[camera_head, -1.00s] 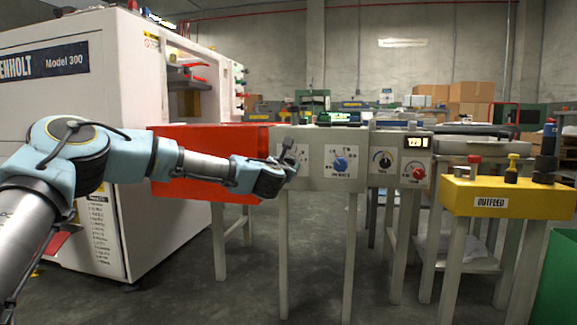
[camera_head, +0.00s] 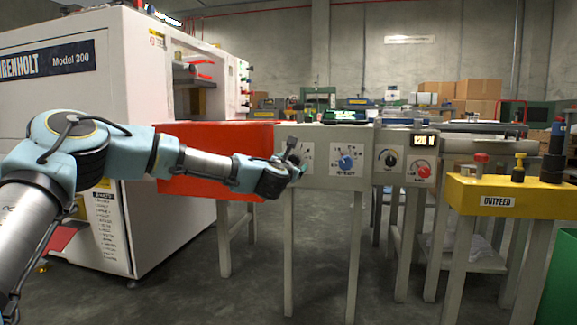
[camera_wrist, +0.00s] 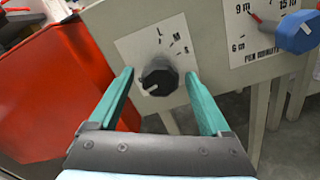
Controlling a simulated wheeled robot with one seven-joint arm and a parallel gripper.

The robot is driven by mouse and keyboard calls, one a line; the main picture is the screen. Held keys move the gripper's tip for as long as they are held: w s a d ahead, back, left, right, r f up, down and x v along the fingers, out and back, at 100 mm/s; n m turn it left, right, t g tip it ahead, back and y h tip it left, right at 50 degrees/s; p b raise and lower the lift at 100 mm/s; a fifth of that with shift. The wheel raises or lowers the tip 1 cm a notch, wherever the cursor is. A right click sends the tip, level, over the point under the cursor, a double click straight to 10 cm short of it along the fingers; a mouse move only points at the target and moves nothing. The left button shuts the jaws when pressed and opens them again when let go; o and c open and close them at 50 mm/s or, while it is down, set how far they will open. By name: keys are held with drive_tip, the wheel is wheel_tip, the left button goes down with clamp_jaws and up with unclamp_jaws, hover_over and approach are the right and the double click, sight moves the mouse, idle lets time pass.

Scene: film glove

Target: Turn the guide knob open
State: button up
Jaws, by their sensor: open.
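A black knob (camera_wrist: 158,77) with a white pointer mark sits on a white dial plate (camera_wrist: 135,45) lettered L, M and S. In the wrist view its mark points to the lower left, away from the letters. My gripper (camera_wrist: 160,76) is open, with one green finger on each side of the knob in the picture; I cannot tell whether either touches it. In the head view my gripper (camera_head: 298,168) is at the leftmost dial of the grey panel (camera_head: 322,178) and hides part of it. I see no readable word "guide" on the dial.
A red guard (camera_head: 215,160) adjoins the panel's left. A yellow outfeed box (camera_head: 510,196) stands at the right.

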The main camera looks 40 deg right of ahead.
drive_tip(key=p+v, duration=0.2)
drive_tip(key=v, duration=0.7)
drive_tip(key=shift+a, duration=0.2)
drive_tip(key=shift+s+f, duration=0.1)
drive_tip(key=shift+s, duration=0.05)
drive_tip(key=w+a+f+m+g+y+p, duration=0.2)
drive_tip(key=a+f+m+y, duration=0.15)
drive_tip(key=a+m, duration=0.4)
drive_tip(key=w+a+f+m+g+y+p, duration=0.15)
drive_tip(key=a+f+m, duration=0.3)
drive_tip(key=a, duration=0.55)
drive_tip(key=w+a+f+m+g+y+p, duration=0.1)
drive_tip(key=w+a+f+m+y, duration=0.3)
drive_tip(key=a, duration=0.5)
drive_tip(key=s+a+r+m+g+y+p, duration=0.1)
drive_tip(key=s+a+y, duration=0.15)
drive_tip(key=a, duration=0.85)
drive_tip(key=s+a+r+m+g+y+p, duration=0.15)
drive_tip(key=s+a, duration=0.25)
drive_tip(key=a, duration=0.7)
drive_tip(key=s+a+m+g+y+p, duration=0.15)
drive_tip(key=s+a, duration=0.25)
drive_tip(key=a, duration=0.7)
wheel_tip(320, 180, up, 38)
drive_tip(key=p, duration=3.7)
drive_tip(key=shift+a+m, duration=0.2)
drive_tip(key=shift+m, duration=0.1)
